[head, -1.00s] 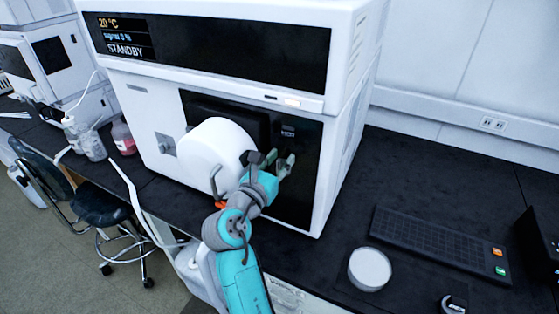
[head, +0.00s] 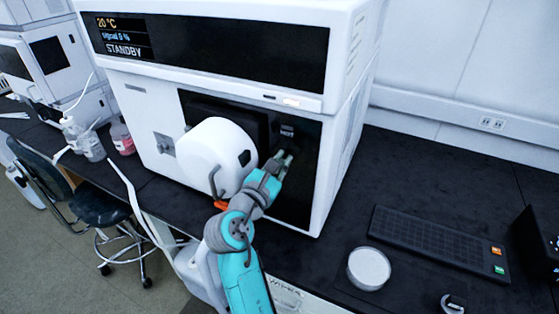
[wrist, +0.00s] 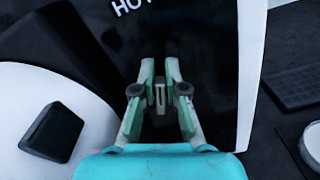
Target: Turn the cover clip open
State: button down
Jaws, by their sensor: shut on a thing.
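A small grey clip (wrist: 160,95) with a pale slot shows between my fingertips in the wrist view, against the black front panel. I take it to be the cover clip; in the head view my fingers hide it. My gripper (head: 284,160) is at the panel, right of the round white cover (head: 211,150), with its fingers closed in on the clip. In the wrist view my gripper (wrist: 160,88) has a finger on each side of it. The cover has a black block (head: 246,157) near its right edge, apart from my fingers; it also shows in the wrist view (wrist: 53,132).
The white instrument (head: 345,150) stands on the black bench (head: 430,165). Right of it are a dark keypad (head: 430,240) and a round white dish (head: 369,268). Bottles (head: 120,138) stand to the left. A stool (head: 95,205) is below the bench.

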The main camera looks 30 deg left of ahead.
jog(key=m, duration=0.3)
jog(key=shift+d+f+m, duration=0.2)
jog(key=shift+d+m, duration=0.15)
jog(key=shift+m, duration=0.05)
jog(key=m, duration=0.2)
jog(key=f+m, duration=0.1)
jog(key=m, duration=0.4)
jog(key=shift+d+f, duration=0.15)
jog(key=shift+d, duration=0.25)
jog(key=shift+f+m, duration=0.15)
jog(key=shift+m, duration=0.65)
jog(key=shift+f+m, duration=0.15)
jog(key=shift+m, duration=0.65)
jog(key=c, duration=1.2)
grip_release()
